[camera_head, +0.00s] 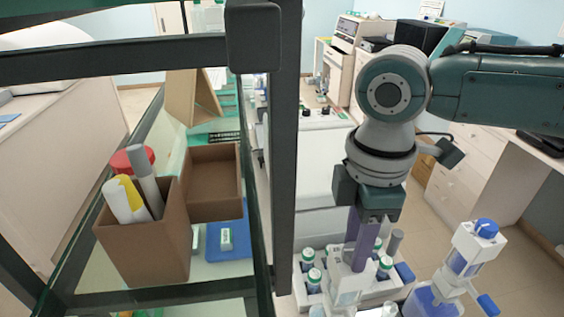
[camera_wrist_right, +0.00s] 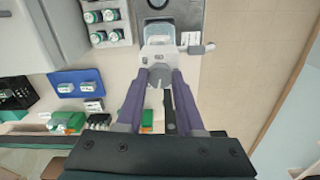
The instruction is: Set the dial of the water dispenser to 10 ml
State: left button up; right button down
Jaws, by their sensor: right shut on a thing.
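The water dispenser is a white unit with a clear body (camera_head: 345,292), below my right gripper (camera_head: 358,262). In the right wrist view its white top (camera_wrist_right: 160,52) and grey dial (camera_wrist_right: 162,74) lie at the tips of my right gripper (camera_wrist_right: 160,78). The two purple fingers are on either side of the dial and shut on it. The gripper points down. The dial's marks and setting cannot be read. My left gripper is not in view.
A second dispenser with a blue dial (camera_head: 486,229) and blue liquid stands to the right. Green-capped bottles (camera_head: 308,258) stand in a white rack close by. At left, a glass shelf with a dark frame post (camera_head: 284,150) holds a brown pen box (camera_head: 150,245).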

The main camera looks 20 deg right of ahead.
jog(key=shift+n, duration=0.8)
jog(key=c, duration=0.5)
grip_release()
notch_tip(320, 180, up, 10)
jog(key=shift+b, duration=1.25)
